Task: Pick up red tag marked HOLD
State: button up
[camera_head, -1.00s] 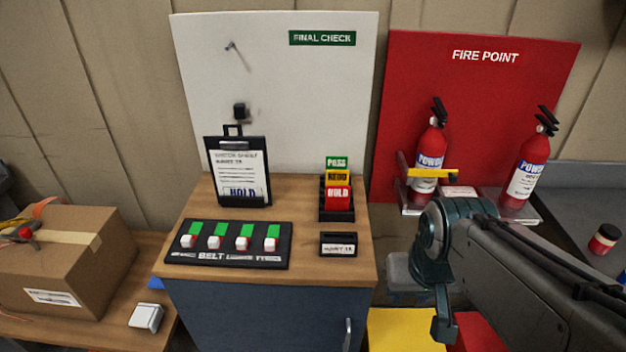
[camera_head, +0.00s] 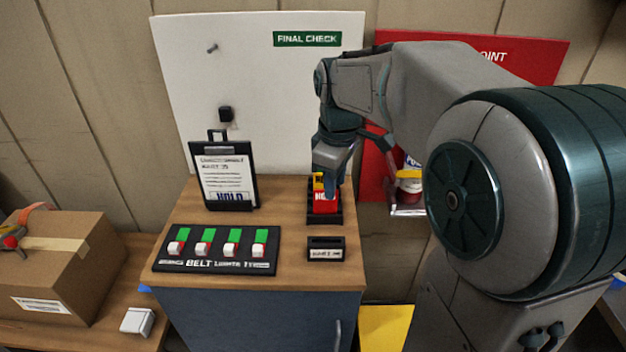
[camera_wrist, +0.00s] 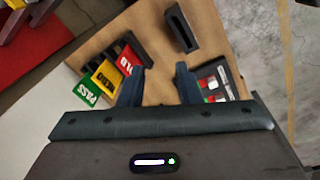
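The red HOLD tag (camera_head: 326,206) stands in the front of a black rack (camera_head: 337,221) on the right of the wooden counter. Behind it the yellow tag (camera_head: 318,181) shows in part. In the wrist view the red tag (camera_wrist: 129,60) is beside my left finger, its lower part partly covered by that finger. The yellow tag (camera_wrist: 107,77) and green PASS tag (camera_wrist: 88,92) stand in the same rack. My gripper (camera_wrist: 158,84) is open, with bare wood showing between its fingers. In the head view my gripper (camera_head: 331,165) hangs just above the rack, hiding the green tag.
A black slotted holder (camera_head: 325,249) sits in front of the rack. A clipboard (camera_head: 224,177) and a belt-light switch panel (camera_head: 217,250) are to the left. The white FINAL CHECK board (camera_head: 265,90) rises behind. A cardboard box (camera_head: 62,268) is at far left.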

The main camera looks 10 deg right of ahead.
jog(key=w+n, duration=0.5)
jog(key=w, duration=0.3)
jog(key=g+p, duration=0.1)
send_over(325, 206)
notch_tip(325, 206, down, 8)
jog(key=shift+w+f+p, duration=0.15)
jog(key=shift+f+p, duration=0.65)
jog(key=shift+f, duration=1.75)
grip_shut()
